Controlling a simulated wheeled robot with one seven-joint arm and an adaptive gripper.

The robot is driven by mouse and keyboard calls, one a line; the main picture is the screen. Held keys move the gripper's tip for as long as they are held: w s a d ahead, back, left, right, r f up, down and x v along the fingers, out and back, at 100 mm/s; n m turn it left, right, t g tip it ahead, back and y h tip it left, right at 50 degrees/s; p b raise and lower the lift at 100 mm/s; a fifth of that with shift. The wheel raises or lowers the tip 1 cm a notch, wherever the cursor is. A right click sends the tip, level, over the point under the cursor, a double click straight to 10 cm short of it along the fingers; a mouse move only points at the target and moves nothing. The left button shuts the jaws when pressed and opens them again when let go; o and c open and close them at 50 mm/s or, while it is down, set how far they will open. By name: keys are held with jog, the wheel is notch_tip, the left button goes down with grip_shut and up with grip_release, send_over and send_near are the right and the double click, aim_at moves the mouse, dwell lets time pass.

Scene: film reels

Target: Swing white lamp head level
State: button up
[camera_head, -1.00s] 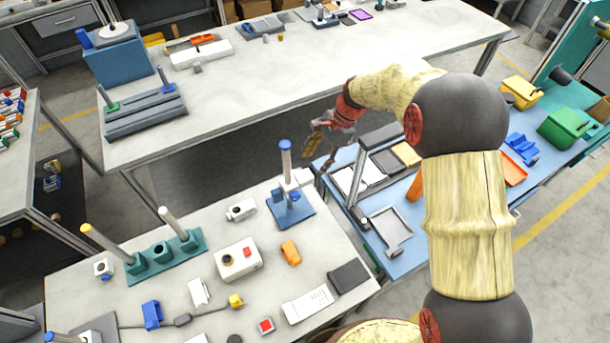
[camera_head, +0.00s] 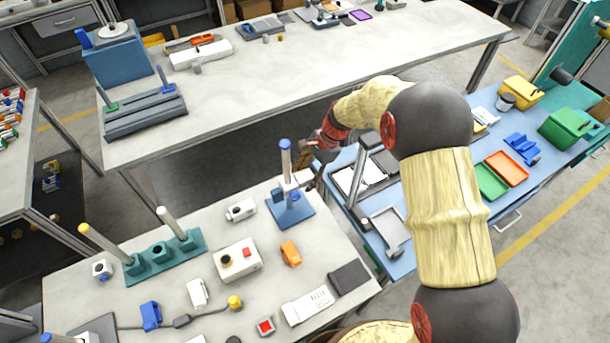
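A grey post with a blue top (camera_head: 286,160) stands upright on a blue base (camera_head: 291,212) at the right back of the near bench. A small white part (camera_head: 303,177), which looks like the lamp head, sits at the right side of the post. Its exact tilt is too small to tell. My gripper (camera_head: 308,158) is just above and right of this white part, close to the post. Whether it touches the white part cannot be told, and the finger opening is not clear.
The near bench (camera_head: 205,240) also holds a white box with buttons (camera_head: 238,260), an orange part (camera_head: 290,253), a dark pad (camera_head: 349,277) and a teal post stand (camera_head: 165,255). A blue table (camera_head: 420,197) with trays lies under my arm. A gap separates the near and far benches.

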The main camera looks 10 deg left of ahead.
jog(key=shift+c, duration=1.2)
jog(key=c, duration=0.9)
jog(key=shift+r+g+p, duration=0.2)
jog(key=shift+g+p, duration=0.1)
jog(key=shift+p, duration=0.85)
jog(key=shift+w+a+p, duration=0.1)
jog(key=shift+p, duration=0.25)
jog(key=shift+f+g+h, duration=0.15)
jog(key=shift+g+h, duration=0.15)
jog(key=o, duration=1.1)
jog(key=shift+o, duration=0.4)
